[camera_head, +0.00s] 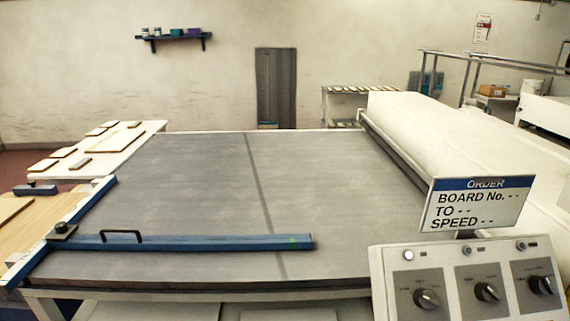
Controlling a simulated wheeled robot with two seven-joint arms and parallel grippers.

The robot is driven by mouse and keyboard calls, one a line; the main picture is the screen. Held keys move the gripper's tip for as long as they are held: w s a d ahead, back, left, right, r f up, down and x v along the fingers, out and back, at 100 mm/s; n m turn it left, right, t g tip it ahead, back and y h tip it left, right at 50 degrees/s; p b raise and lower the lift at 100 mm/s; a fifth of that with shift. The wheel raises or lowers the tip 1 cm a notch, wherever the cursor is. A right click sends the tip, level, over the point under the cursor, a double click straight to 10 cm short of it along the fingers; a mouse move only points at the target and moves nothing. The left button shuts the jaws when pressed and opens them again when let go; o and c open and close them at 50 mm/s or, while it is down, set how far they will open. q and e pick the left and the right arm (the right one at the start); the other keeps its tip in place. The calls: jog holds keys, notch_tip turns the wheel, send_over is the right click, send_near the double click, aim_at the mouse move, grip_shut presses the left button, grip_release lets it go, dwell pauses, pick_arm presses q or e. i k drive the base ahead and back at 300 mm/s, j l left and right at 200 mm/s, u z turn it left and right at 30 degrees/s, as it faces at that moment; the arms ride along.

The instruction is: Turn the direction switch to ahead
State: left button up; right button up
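A light grey control panel (435,257) stands at the bottom right. It carries three dark rotary knobs in a row: a left knob (426,299), a middle knob (487,292) and a right knob (542,285). Each knob sits on a dark plate with small markings above it. The markings are too small to read, so I cannot tell which knob is the direction switch or where each points. A small round lamp or button sits above each plate; the left one (408,256) looks brightest. Neither of my grippers is in view.
An order sign (478,204) reading "BOARD No. - -, TO - -, SPEED - -" stands behind the panel. A wide grey table (190,190) with a blue bar (200,243) across its front lies left of it. A long white tunnel housing (450,140) runs behind.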

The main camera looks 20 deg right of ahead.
aim_at(483, 291)
jog(key=z, duration=1.95)
jog(key=i+l+u, duration=0.2)
jog(key=l, duration=1.05)
jog(key=k, duration=0.1)
